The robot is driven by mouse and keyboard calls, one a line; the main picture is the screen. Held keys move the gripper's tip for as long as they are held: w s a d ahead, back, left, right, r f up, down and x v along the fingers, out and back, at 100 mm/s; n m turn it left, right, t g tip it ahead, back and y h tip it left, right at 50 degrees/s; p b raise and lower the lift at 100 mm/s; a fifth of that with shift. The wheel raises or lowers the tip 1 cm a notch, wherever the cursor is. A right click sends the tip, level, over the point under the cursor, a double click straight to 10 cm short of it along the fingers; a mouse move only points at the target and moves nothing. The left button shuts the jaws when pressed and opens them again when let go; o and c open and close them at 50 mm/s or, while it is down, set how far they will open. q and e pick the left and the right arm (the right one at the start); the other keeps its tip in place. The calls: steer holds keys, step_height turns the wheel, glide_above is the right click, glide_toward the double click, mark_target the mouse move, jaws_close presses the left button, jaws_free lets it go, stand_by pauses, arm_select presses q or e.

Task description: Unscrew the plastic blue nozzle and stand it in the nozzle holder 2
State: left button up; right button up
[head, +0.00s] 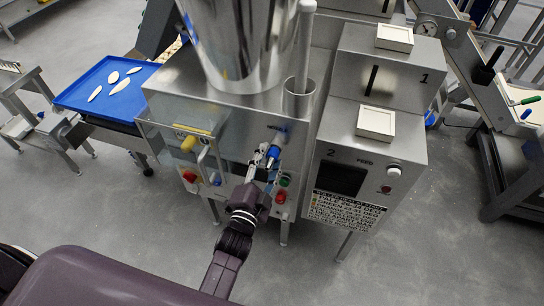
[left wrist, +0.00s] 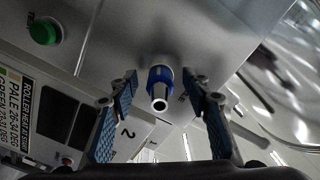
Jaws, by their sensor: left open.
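The blue nozzle (left wrist: 158,76) sits on the steel machine face in the left wrist view, with a blue collar and a pale metal tip pointing at the camera. In the head view a blue part (head: 280,137) shows at the same outlet, partly covered by my gripper. My left gripper (head: 267,158) is open, its blue-padded fingers on either side of the nozzle with gaps visible. Cabinet 2 (head: 340,148) carries a cream square block (head: 376,122) on top; I cannot tell for sure if this is nozzle holder 2. My right gripper is not in view.
Another cream block (head: 395,37) sits on the step marked 1. A steel cup (head: 298,98) stands beside the large hopper (head: 235,45). A blue tray (head: 68,92) holds several pale pieces.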

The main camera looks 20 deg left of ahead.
arm_select(q)
steer(key=shift+w+d+r, duration=0.15)
steer(key=shift+d+r, duration=0.1)
